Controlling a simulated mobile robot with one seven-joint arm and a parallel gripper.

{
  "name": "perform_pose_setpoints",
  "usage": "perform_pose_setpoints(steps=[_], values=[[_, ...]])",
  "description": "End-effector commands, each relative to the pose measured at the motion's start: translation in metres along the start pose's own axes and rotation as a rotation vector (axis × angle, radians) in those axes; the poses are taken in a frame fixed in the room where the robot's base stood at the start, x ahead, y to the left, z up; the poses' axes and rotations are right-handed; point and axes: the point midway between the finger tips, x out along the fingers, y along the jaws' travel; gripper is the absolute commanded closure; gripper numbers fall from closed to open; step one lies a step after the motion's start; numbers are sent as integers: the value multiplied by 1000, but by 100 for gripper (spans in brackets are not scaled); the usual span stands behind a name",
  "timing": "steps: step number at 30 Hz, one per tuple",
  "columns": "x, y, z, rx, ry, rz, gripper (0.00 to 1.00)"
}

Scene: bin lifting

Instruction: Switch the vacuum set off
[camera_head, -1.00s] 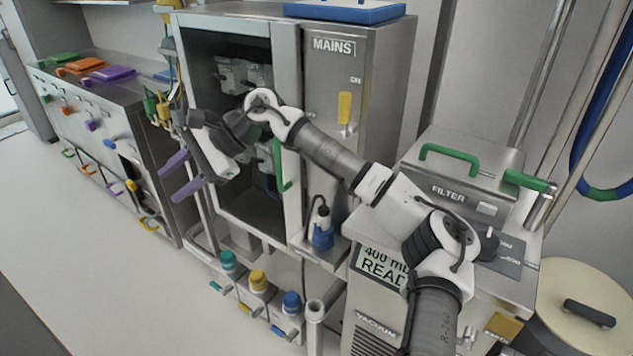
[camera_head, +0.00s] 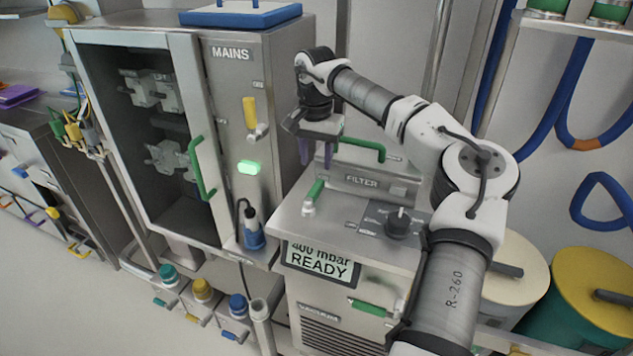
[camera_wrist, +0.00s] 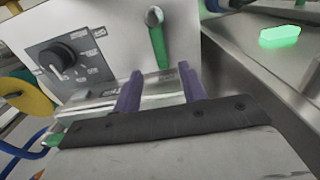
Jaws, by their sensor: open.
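The vacuum set (camera_head: 345,250) is a grey metal unit whose screen (camera_head: 320,262) reads "400 mbar READY". On its top are a black rotary knob (camera_head: 399,222) on a dark panel and a short green-handled lever (camera_head: 315,192) with a silver pivot. The FILTER box (camera_head: 368,183) with a green handle stands behind them. My gripper (camera_head: 317,155) points down above the unit's back left, with open, empty purple fingers. In the wrist view the fingers (camera_wrist: 163,90) are apart, with the lever (camera_wrist: 158,45) beyond them and the knob (camera_wrist: 62,56) to the left.
The MAINS cabinet (camera_head: 232,130) stands to the left, with a yellow switch handle (camera_head: 250,112) and a lit green lamp (camera_head: 249,167). A blue plug (camera_head: 254,236) sits at its lower right. Lidded drums (camera_head: 575,290) stand at the right. The floor at lower left is clear.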

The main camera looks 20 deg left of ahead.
Motion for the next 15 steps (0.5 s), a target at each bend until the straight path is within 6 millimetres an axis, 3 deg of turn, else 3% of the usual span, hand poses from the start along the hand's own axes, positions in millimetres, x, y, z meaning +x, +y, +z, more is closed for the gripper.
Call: perform_pose_setpoints(steps=[9, 15], values=[[61, -1, 1, -1, -3, -1, 58], [80, -1, 1, 0, -1, -2, 58]])
